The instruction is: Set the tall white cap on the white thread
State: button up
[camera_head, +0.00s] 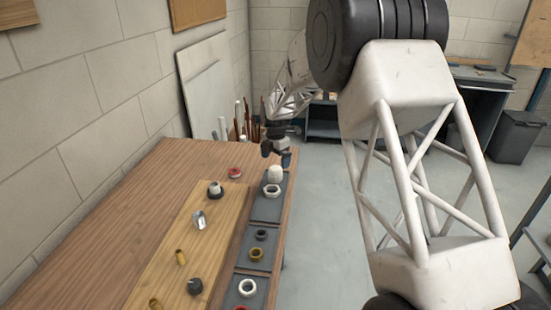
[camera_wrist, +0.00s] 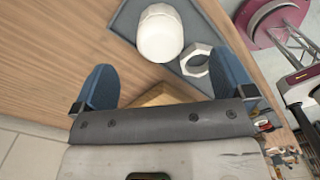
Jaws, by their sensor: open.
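The tall white cap (camera_head: 275,173) stands at the far end of the grey tray; it shows large in the wrist view (camera_wrist: 160,36). My gripper (camera_head: 277,156) is open and empty, just above and beyond the cap in the head view. In the wrist view my two blue fingers (camera_wrist: 163,72) are wide apart, and the cap lies ahead of them, not between them. A white thread (camera_head: 215,187) on a dark base stands near the far end of the wooden board; I do not see it in the wrist view.
A white ring nut (camera_head: 271,191) lies beside the cap on the tray (camera_head: 266,210). Nearer compartments hold a dark ring (camera_head: 261,235), a yellow ring (camera_head: 256,254) and another white ring (camera_head: 247,288). A red part (camera_head: 234,173) lies left of the cap. The board (camera_head: 222,240) bears several other fittings.

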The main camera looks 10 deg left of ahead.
aim_at(275, 168)
jog(key=shift+f, duration=0.25)
jog(key=shift+f, duration=3.2)
jog(key=shift+c, duration=0.6)
jog(key=shift+o, duration=0.6)
jog(key=shift+r, duration=0.15)
jog(key=shift+r, duration=2.85)
